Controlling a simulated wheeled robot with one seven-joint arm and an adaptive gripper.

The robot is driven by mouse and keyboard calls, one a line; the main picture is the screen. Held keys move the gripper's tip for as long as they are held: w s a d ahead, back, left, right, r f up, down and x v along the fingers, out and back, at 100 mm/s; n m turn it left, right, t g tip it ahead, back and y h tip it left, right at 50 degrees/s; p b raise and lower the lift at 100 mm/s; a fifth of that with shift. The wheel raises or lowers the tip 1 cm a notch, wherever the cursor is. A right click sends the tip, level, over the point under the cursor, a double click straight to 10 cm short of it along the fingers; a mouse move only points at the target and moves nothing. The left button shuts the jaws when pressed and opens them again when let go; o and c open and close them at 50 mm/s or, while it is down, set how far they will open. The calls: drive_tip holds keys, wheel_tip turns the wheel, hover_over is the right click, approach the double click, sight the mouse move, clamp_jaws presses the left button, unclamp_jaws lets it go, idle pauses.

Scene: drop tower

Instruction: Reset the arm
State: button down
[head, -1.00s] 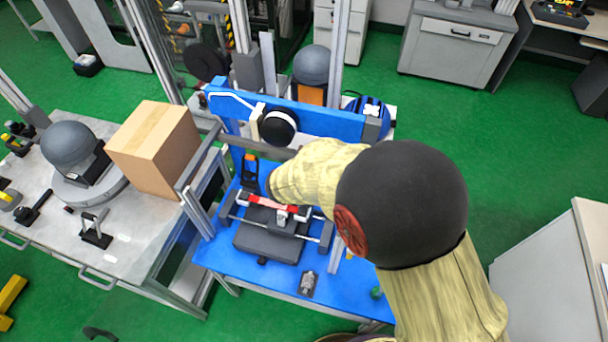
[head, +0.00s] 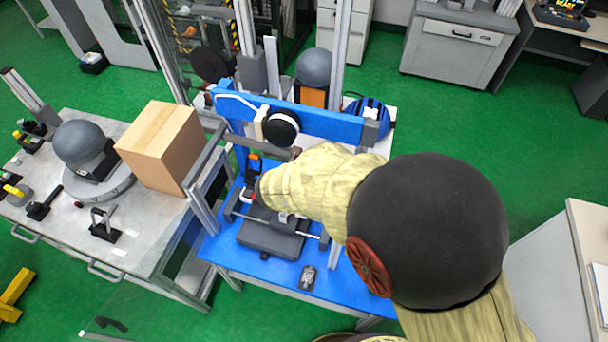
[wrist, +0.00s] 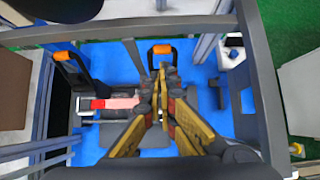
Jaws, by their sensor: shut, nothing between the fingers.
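My arm in its yellow sleeve reaches over the blue table (head: 234,262) of the drop tower, and in the head view it hides my gripper. In the wrist view my gripper (wrist: 164,72) is shut, its yellow and black fingers together with nothing between them. It points at the blue table, above a dark fixture with a red and white part (wrist: 108,103) on its left. A black clamp with an orange handle (wrist: 162,50) stands just beyond the fingertips. In the head view the dark fixture base (head: 270,240) shows partly behind my arm.
A cardboard box (head: 160,147) and a grey helmet (head: 80,143) stand on the left table. Tall metal posts (head: 243,52) and a blue crossbeam (head: 323,119) rise behind the fixture. A small metal part (head: 308,277) lies near the table's front edge. Green floor is open at right.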

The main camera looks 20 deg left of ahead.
drive_tip(key=v, duration=0.4)
drive_tip(key=shift+s+r+p, duration=0.1)
drive_tip(key=shift+r+p, duration=0.2)
drive_tip(key=shift+p, duration=0.05)
drive_tip(key=s+d+r+m+g+h, duration=0.1)
drive_tip(key=s+d+m, duration=0.1)
drive_tip(key=d+m, duration=0.3)
drive_tip(key=s+d+r+m+g+h, duration=0.1)
drive_tip(key=s+d+m, duration=0.1)
drive_tip(key=d+m, duration=0.4)
drive_tip(key=s+d+r+m+g+h, duration=0.1)
drive_tip(key=s+d+m, duration=0.1)
drive_tip(key=d+m, duration=0.3)
drive_tip(key=shift+s+d+m, duration=0.2)
drive_tip(key=shift+d+m, duration=0.15)
drive_tip(key=shift+m, duration=0.25)
drive_tip(key=s+d+r+m+b, duration=0.1)
drive_tip(key=s+d+r+m, duration=0.2)
drive_tip(key=d+r+m, duration=0.2)
drive_tip(key=s+d+r+m+y+b, duration=0.1)
drive_tip(key=s+d+r+m, duration=0.2)
drive_tip(key=d+r+m, duration=0.2)
drive_tip(key=s+d+r+m+y+b, duration=0.1)
drive_tip(key=s+d+r+m, duration=0.2)
drive_tip(key=d+m, duration=0.7)
drive_tip(key=d+r, duration=0.2)
drive_tip(key=d, duration=0.2)
drive_tip(key=shift+d+r+t, duration=0.3)
drive_tip(key=shift+r, duration=0.1)
